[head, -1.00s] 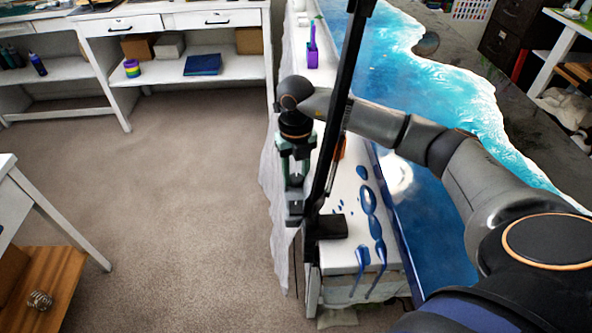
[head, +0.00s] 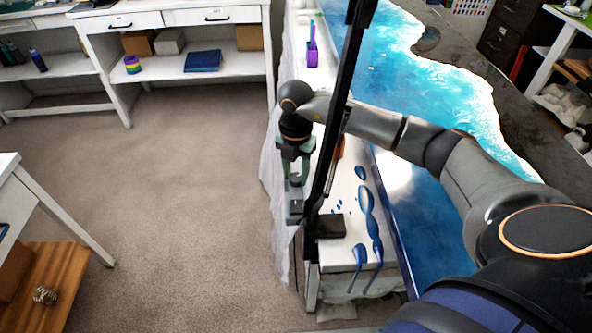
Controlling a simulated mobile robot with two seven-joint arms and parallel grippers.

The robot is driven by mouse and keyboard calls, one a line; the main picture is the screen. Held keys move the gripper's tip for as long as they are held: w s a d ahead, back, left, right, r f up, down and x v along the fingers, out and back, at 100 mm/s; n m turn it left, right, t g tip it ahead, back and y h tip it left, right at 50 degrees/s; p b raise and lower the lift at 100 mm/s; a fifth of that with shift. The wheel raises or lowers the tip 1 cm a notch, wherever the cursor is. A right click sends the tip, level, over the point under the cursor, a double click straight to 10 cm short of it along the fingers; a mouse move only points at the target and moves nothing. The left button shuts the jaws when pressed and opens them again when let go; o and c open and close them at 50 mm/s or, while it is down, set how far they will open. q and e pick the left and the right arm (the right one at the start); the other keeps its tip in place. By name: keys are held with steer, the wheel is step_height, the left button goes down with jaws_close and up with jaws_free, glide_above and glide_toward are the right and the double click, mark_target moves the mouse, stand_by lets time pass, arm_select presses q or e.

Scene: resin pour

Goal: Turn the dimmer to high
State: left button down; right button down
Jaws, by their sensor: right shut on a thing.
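The dimmer (head: 295,207) is a small grey box at the left edge of the white bench, beside the tall black stand. A small round knob rises from its top. My right gripper (head: 294,177) points down from above, its greenish fingers on either side of the knob and shut on it. The knob's marking and its setting are too small to read. My left gripper is not in view.
The black stand (head: 344,110) rises close to my right gripper, its foot (head: 331,226) on the bench. Blue resin spills (head: 367,201) lie right of it. A purple cup (head: 312,56) stands farther back. The blue resin table (head: 415,120) lies right; open carpet lies left.

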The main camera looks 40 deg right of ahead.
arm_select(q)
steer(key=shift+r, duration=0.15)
arm_select(e)
steer(key=shift+m, duration=0.4)
steer(key=shift+c, duration=2.2)
jaws_free()
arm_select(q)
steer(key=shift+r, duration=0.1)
arm_select(e)
steer(key=shift+r, duration=0.1)
